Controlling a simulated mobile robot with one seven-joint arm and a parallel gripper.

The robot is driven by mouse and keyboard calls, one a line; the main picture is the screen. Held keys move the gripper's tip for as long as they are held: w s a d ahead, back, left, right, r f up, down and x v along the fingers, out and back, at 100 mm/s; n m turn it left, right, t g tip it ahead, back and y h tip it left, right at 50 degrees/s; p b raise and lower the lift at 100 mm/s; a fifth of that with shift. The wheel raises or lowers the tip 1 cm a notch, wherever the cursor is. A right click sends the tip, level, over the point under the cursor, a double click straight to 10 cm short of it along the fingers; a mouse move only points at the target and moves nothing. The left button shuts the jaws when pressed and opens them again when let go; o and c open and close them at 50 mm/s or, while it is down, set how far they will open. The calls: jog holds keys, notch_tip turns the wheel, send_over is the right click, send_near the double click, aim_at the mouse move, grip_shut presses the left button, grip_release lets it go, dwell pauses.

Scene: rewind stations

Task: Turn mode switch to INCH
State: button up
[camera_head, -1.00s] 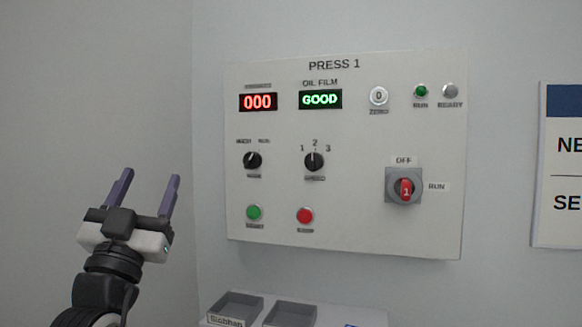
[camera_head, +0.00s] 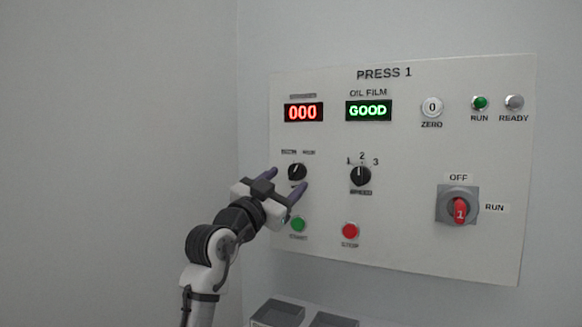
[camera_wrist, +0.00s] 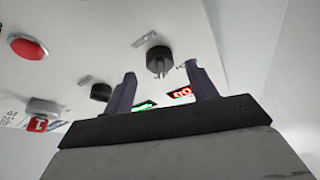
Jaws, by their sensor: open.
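In the wrist view, the black mode knob (camera_wrist: 159,60) lies between and just beyond the fingertips (camera_wrist: 160,69). I see no contact; the remaining gap is hard to judge.
A speed knob (camera_head: 361,176) is to the right. A green button (camera_head: 299,224) sits just below my gripper, a red button (camera_head: 350,231) beside it. A red-handled OFF/RUN switch (camera_head: 459,208) is at right. Grey trays (camera_head: 278,314) stand below. Bare wall lies left.

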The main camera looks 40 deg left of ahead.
aim_at(296, 172)
jog(key=shift+p+x, duration=0.35)
jog(key=shift+x, duration=1.05)
jog(key=shift+c, duration=0.3)
jog(key=c, duration=0.9)
